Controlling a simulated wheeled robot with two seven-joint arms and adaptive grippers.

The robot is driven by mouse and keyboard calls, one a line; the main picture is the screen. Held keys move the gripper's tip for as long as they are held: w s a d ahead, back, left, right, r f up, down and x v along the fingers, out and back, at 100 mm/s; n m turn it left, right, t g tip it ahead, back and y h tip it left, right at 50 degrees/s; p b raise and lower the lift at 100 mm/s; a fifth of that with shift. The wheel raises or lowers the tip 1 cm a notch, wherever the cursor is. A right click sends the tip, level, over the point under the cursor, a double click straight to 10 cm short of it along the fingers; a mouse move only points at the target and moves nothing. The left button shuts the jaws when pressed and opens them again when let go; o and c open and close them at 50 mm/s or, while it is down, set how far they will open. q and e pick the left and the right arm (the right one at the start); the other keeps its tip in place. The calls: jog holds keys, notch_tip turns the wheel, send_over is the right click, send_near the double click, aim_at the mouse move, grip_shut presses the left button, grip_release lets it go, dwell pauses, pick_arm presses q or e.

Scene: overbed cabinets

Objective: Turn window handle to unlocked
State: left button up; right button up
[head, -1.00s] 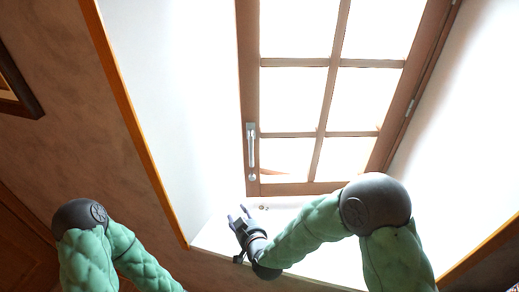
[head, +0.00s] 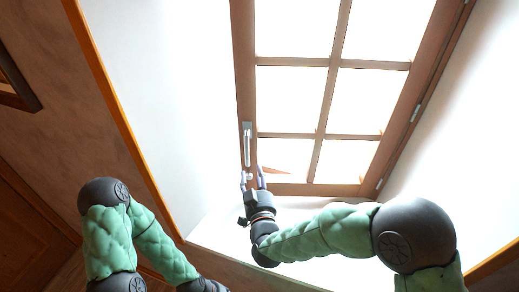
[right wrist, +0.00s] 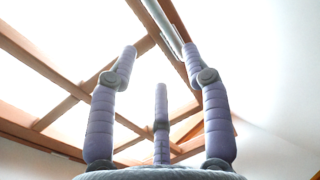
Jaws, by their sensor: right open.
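The window handle (head: 247,148) is a silver upright lever on the left side of the brown wooden window frame (head: 241,70). Its lower end is close to the fingertips of my right gripper (head: 253,175), which is open just below it in the head view. In the right wrist view the handle (right wrist: 162,22) runs down from the top, between and beyond the open fingers of my right gripper (right wrist: 155,65). I cannot tell whether a finger touches it. My left arm shows at the lower left of the head view, but its gripper fingers are not visible.
The window stands in a deep white recess with a white left wall (head: 160,100) and a sill (head: 215,235) below. An orange-brown trim (head: 125,130) edges the recess. A picture frame (head: 15,85) hangs on the brown wall at the left.

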aim_at(248, 152)
jog(key=w, duration=0.3)
jog(key=w+a, duration=0.1)
jog(key=w, duration=0.6)
jog(key=shift+w+a, duration=0.3)
jog(key=shift+w, duration=0.05)
grip_shut()
